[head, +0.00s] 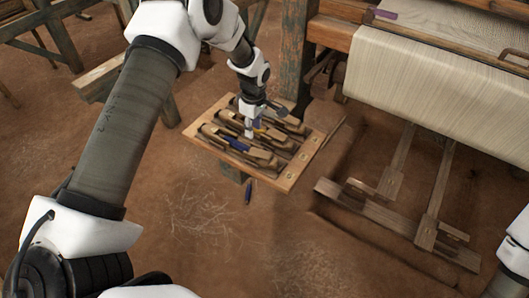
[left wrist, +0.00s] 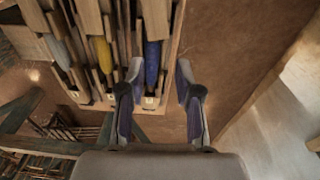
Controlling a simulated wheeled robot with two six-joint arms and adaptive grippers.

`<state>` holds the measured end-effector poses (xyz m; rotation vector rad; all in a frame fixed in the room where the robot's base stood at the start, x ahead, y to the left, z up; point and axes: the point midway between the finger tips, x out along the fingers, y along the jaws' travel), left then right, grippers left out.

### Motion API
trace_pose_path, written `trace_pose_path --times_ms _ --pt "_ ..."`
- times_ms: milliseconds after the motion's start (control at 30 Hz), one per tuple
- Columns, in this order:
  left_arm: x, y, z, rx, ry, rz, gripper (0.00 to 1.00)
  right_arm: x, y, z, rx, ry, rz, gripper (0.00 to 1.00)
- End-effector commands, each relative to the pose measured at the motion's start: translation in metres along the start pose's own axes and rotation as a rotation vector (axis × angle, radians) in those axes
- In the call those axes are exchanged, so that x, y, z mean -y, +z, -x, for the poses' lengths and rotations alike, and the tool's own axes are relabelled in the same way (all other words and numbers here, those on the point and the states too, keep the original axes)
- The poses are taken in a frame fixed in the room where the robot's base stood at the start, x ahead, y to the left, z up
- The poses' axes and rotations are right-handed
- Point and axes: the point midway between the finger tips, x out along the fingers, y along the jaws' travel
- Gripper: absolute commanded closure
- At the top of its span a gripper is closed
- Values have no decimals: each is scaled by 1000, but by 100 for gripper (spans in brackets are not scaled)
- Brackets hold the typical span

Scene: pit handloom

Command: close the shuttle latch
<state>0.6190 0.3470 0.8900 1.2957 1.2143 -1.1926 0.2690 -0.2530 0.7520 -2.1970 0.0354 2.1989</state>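A wooden board (head: 290,178) carries a row of wooden shuttles. The nearest shuttle (head: 240,146) has a blue bobbin, which also shows in the left wrist view (left wrist: 152,65). A yellow bobbin (left wrist: 104,54) and a grey-blue bobbin (left wrist: 59,52) lie in the shuttles beside it. My left gripper (left wrist: 160,70) is open, with its fingers apart near the end of the blue-bobbin shuttle. In the head view my left gripper (head: 250,128) is over the board and hides part of the shuttles. I cannot make out the latch or its state. My right gripper is not in view.
The loom with its cream cloth (head: 430,80) stands at the right, beside a wooden post (head: 294,50). Wooden treadles (head: 405,190) lie over the pit below it. Open floor is in front of the board.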

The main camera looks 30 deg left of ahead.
Motion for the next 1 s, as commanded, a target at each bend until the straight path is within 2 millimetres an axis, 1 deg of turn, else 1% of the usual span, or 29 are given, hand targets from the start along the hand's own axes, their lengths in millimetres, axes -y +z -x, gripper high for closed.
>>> trace_pose_path --times_ms 33,67,100,133,200,333,500,600,733,933,967,1000 --pt "-11 12 -6 35 -1 146 66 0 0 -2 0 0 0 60" --pt "-17 20 -10 54 -1 183 66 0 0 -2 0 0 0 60" --pt "-25 30 -20 70 2 203 66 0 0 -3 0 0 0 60" --pt "-23 33 -29 63 -7 192 66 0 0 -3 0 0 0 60" --pt "-15 36 -41 58 -30 181 66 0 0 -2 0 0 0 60" --pt "-13 36 -56 58 -33 181 66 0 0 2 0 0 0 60" --pt "-12 38 -89 57 -33 179 66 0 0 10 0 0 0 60" --pt "-12 39 -106 58 -33 178 66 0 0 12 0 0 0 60" --pt "-12 39 -116 58 -30 179 66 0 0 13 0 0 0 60" --pt "-12 39 -117 58 -30 178 66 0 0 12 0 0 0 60" --pt "-12 39 -117 58 -30 178 73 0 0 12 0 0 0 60" --pt "-12 39 -117 58 -30 178 88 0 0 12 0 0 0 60"
